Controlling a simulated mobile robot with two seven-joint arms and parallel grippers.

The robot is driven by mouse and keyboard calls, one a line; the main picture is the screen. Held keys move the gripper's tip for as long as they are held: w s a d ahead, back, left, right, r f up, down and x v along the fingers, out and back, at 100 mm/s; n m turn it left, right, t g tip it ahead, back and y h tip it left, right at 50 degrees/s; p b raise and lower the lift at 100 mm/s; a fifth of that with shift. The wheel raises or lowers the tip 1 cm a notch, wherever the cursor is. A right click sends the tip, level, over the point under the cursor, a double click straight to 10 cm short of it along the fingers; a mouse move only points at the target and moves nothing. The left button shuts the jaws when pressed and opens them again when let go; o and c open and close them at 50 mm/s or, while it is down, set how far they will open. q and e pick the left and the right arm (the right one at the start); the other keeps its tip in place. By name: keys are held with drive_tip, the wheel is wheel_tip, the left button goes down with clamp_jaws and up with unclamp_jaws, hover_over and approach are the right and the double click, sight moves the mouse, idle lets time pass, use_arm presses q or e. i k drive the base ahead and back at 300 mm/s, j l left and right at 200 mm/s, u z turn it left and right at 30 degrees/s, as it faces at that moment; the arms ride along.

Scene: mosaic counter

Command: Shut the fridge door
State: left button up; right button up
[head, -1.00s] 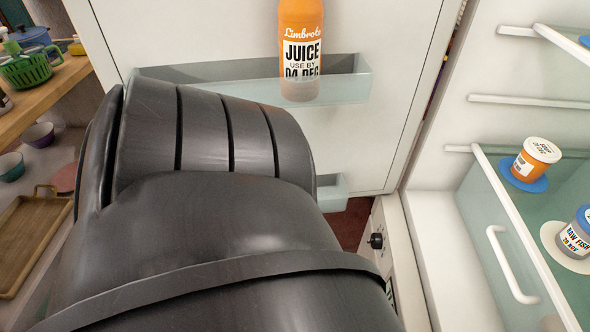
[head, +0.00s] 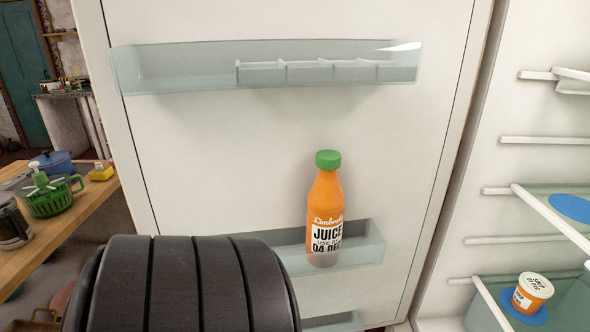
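The fridge door (head: 230,165) stands open on the left, its inner side facing me. A juice bottle (head: 325,215) with a green cap stands upright in a lower door shelf (head: 365,248). An upper door shelf (head: 180,70) holds a divided white insert. The fridge interior (head: 470,170) shows at the right, with white rails. My dark arm (head: 185,290) covers the lower left in front of the door. Neither gripper shows, and I cannot tell whether my arm touches the door.
A cup (head: 532,290) stands on a blue disc on a glass fridge shelf at the lower right. Left of the door, a wooden counter (head: 60,235) holds a green basket (head: 50,197), a blue pot (head: 52,163) and a glass jug (head: 12,228).

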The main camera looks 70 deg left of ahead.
sight(216, 116)
drive_tip(key=k+j+z, duration=0.15)
drive_tip(key=k+j, duration=0.2)
drive_tip(key=j, duration=0.25)
drive_tip(key=k+j+z, duration=0.15)
drive_tip(key=k+j, duration=0.2)
drive_tip(key=j, duration=0.25)
drive_tip(key=k+j+z, duration=0.15)
drive_tip(key=k+j, duration=0.25)
drive_tip(key=j, duration=0.15)
drive_tip(key=k+j, duration=0.1)
drive_tip(key=j, duration=0.3)
drive_tip(key=k+j+z, duration=0.15)
drive_tip(key=j, duration=0.3)
drive_tip(key=k+j, duration=0.1)
drive_tip(key=j, duration=0.3)
drive_tip(key=k+j+z, duration=0.1)
drive_tip(key=j, duration=0.3)
drive_tip(key=k+j, duration=0.05)
